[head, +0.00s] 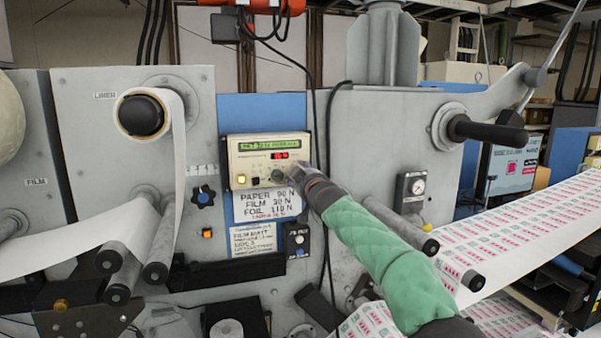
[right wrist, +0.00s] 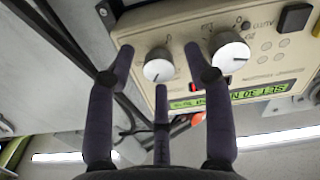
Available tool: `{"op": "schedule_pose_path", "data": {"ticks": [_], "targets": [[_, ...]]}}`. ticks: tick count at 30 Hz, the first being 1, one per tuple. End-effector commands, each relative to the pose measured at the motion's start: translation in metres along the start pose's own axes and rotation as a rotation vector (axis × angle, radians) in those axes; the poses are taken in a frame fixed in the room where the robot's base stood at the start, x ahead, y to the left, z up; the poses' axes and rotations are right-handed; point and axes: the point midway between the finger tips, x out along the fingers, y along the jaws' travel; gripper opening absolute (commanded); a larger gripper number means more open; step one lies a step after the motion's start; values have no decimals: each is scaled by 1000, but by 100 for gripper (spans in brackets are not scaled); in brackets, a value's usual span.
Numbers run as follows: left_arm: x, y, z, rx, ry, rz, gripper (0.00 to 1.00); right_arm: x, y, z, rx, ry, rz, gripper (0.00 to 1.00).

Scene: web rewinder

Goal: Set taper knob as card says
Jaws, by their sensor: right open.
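The cream control box (head: 268,160) on the blue panel has a green text display and a red number display. In the right wrist view it appears upside down, with two white-faced knobs, a left knob (right wrist: 158,66) and a larger-looking right knob (right wrist: 231,54). I cannot tell from labels which is the taper knob. The upper card (head: 267,205) reads PAPER 90 N, FILM 30 N, FOIL 110 N.
A lower handwritten card (head: 255,240) is too small to read fully. Black cables (head: 326,120) hang right of the control box. Rollers and web surround the panel.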

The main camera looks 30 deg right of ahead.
Motion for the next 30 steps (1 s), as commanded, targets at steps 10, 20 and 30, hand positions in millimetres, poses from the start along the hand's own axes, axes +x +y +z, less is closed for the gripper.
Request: {"op": "schedule_pose_path", "data": {"ticks": [10, 20, 30], "targets": [[0, 0, 0, 0, 0, 0, 0, 1, 0, 0, 0, 0, 0, 33], [0, 0, 0, 0, 0, 0, 0, 0, 0, 0, -16, 1, 0, 0], [2, -1, 0, 0, 0, 0, 0, 0, 0, -1, -147, 2, 1, 0]]}}
